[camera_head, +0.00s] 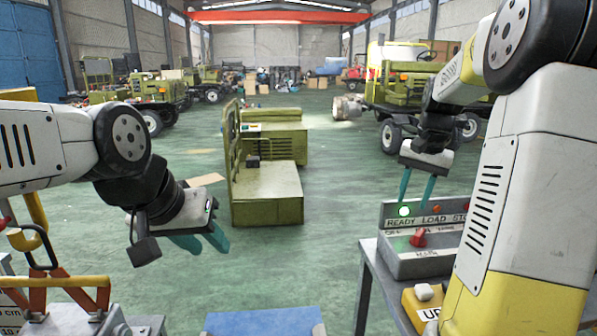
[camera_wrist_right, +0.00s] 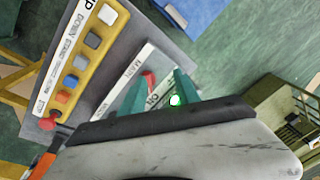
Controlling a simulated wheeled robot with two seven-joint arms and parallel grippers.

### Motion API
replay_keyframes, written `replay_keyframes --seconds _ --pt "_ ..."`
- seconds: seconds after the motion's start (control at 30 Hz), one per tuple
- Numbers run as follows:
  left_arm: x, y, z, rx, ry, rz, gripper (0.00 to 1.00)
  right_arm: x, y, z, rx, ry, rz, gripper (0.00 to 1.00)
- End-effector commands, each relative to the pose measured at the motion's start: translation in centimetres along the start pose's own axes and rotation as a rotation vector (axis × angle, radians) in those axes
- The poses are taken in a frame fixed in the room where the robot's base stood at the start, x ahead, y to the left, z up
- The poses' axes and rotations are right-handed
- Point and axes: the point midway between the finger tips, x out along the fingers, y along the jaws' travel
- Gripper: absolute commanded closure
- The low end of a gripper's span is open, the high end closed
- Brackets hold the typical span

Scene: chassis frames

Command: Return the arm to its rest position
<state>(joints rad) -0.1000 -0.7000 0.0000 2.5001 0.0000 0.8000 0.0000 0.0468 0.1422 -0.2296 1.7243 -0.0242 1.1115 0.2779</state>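My right gripper (camera_head: 414,204) hangs above a grey control box (camera_head: 437,264) at the right, its two teal fingers pointing down, apart and with nothing between them. The right wrist view shows the same gripper (camera_wrist_right: 158,82) open over the box. The box has a lit green lamp (camera_head: 404,211) and a red switch (camera_head: 418,239). The lamp also shows in the right wrist view (camera_wrist_right: 175,100), close to one finger. I cannot tell whether a finger touches the box. My left gripper (camera_head: 212,250) is at the left, its teal fingers apart and empty, over the floor.
A yellow button pendant (camera_head: 425,304) lies in front of the box. A rack with yellow and orange handles (camera_head: 58,283) stands at lower left, below my left arm. A blue surface (camera_head: 265,321) is at bottom centre. Green vehicle bodywork (camera_head: 267,193) stands beyond; the floor between is clear.

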Motion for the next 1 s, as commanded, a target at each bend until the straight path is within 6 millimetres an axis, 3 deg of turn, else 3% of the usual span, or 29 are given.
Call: replay_keyframes --seconds 0.1,0.3,0.6,0.8,1.0 --pt "0.0 0.0 0.0 0.0 0.0 0.0 0.64 -2.4 -1.4 4.3 -0.098 0.05 -0.064 0.62" --pt "0.0 0.0 0.0 0.0 0.0 0.0 0.64 -4.8 -2.8 11.6 -0.265 0.14 -0.146 0.62" --pt "0.0 0.0 0.0 0.0 0.0 0.0 0.64 -5.1 -3.0 21.9 -0.503 0.287 -0.218 0.62" --pt "0.0 0.0 0.0 0.0 0.0 0.0 0.64 -4.2 -2.7 25.2 -0.586 0.346 -0.232 0.62" --pt "0.0 0.0 0.0 0.0 0.0 0.0 0.64 -4.0 -2.6 25.9 -0.604 0.357 -0.233 0.62"
